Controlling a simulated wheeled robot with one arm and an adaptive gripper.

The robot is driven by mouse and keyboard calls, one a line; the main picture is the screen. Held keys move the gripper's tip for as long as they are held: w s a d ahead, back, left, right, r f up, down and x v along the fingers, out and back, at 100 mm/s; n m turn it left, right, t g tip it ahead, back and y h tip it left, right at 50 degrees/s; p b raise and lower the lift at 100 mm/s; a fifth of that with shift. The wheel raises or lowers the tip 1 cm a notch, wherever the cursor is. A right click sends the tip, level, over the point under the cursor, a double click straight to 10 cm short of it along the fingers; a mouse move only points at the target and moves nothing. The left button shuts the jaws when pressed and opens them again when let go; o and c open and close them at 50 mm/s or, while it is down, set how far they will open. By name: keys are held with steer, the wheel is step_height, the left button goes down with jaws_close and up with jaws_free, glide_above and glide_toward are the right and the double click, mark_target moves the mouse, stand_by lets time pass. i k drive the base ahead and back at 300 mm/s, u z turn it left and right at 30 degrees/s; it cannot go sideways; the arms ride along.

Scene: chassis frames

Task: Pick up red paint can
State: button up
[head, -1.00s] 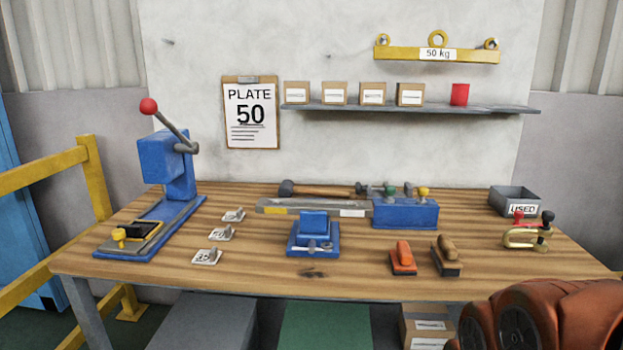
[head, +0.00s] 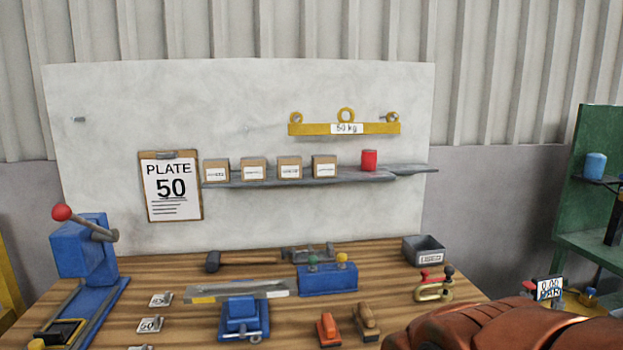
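The red paint can (head: 369,160) is a small red cylinder. It stands upright on the grey wall shelf (head: 300,180), towards its right end, to the right of a row of cardboard boxes. Nothing touches it. An orange-brown part of my arm shows at the lower right of the head view, in front of the workbench. My gripper itself is out of view.
The wooden workbench (head: 200,275) below the shelf holds a blue press (head: 88,245), a blue vise (head: 241,318), a blue block (head: 328,279) and a grey bin (head: 424,251). A yellow lifting beam (head: 308,129) hangs above the can. A green rack (head: 583,200) stands at right.

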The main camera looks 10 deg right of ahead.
mark_target(369, 157)
steer(key=z, duration=1.6)
steer(key=i, duration=1.25)
steer(key=u, duration=2.7)
